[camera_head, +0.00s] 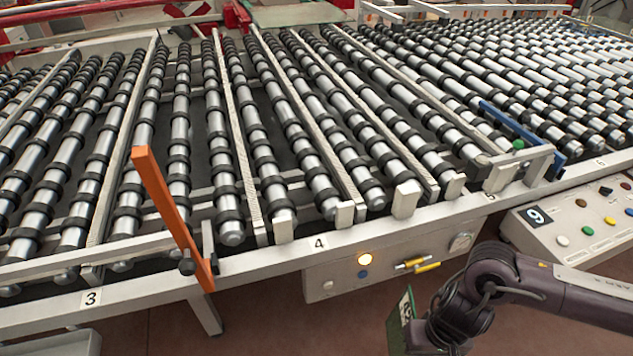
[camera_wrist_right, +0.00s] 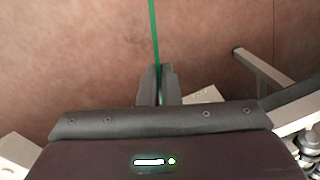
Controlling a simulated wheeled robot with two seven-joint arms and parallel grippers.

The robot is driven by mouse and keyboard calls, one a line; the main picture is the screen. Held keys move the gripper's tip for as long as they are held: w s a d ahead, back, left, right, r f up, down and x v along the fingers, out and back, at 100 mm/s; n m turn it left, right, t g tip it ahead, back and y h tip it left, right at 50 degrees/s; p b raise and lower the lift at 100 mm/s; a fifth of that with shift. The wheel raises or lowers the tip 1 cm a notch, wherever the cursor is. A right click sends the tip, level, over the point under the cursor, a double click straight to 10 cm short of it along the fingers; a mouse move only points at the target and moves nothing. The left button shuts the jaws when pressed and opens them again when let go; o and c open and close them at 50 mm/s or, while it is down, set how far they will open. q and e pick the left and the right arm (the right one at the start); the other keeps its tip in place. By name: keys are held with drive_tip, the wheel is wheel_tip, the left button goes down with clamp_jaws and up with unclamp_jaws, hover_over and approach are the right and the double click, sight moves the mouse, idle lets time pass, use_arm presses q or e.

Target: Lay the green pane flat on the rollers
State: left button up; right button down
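The green pane (camera_head: 400,322) hangs in front of the roller table, low in the head view, turned nearly edge-on, with a white label with dark marks on it. In the right wrist view the pane (camera_wrist_right: 154,32) is a thin green line running up from between the fingers. My right gripper (camera_wrist_right: 159,82) is shut on it, and the pane is off the rollers. The rollers (camera_head: 217,124) are silver bars with black rings, and the stretch behind the pane is bare. My left gripper is not in view.
An orange upright bar (camera_head: 168,208) stands at the front rail (camera_head: 365,231) near label 3. A blue bar (camera_head: 520,128) stands near label 5. A control panel (camera_head: 580,224) with coloured buttons is at the right. A lit lamp and yellow handle (camera_head: 428,267) sit below the rail.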

drive_tip(key=shift+r+p, duration=0.35)
drive_tip(key=shift+r, duration=0.2)
drive_tip(key=w+a+r+y, duration=0.3)
drive_tip(key=w+a, duration=0.1)
drive_tip(key=a, duration=0.5)
drive_tip(key=w+a+r+y, duration=0.2)
drive_tip(key=w+a+r, duration=0.15)
drive_tip(key=a, duration=0.65)
drive_tip(key=w+a+r+m+t+y, duration=0.3)
drive_tip(key=w+r+y, duration=0.2)
drive_tip(key=w+r, duration=0.4)
drive_tip(key=w+d+m+t, duration=0.5)
drive_tip(key=w+d+t, duration=0.2)
drive_tip(key=w+d, duration=0.2)
drive_tip(key=d+f+m+t+h, duration=0.2)
drive_tip(key=d+f+m+t, duration=0.1)
drive_tip(key=d, duration=0.5)
drive_tip(key=w+d+f+m+t+h, duration=0.1)
drive_tip(key=d+f+m+t+h, duration=0.2)
drive_tip(key=d+f, duration=0.3)
drive_tip(key=d+t, duration=0.1)
drive_tip(key=d, duration=0.2)
drive_tip(key=shift+d+f, duration=0.15)
drive_tip(key=shift+d, duration=0.05)
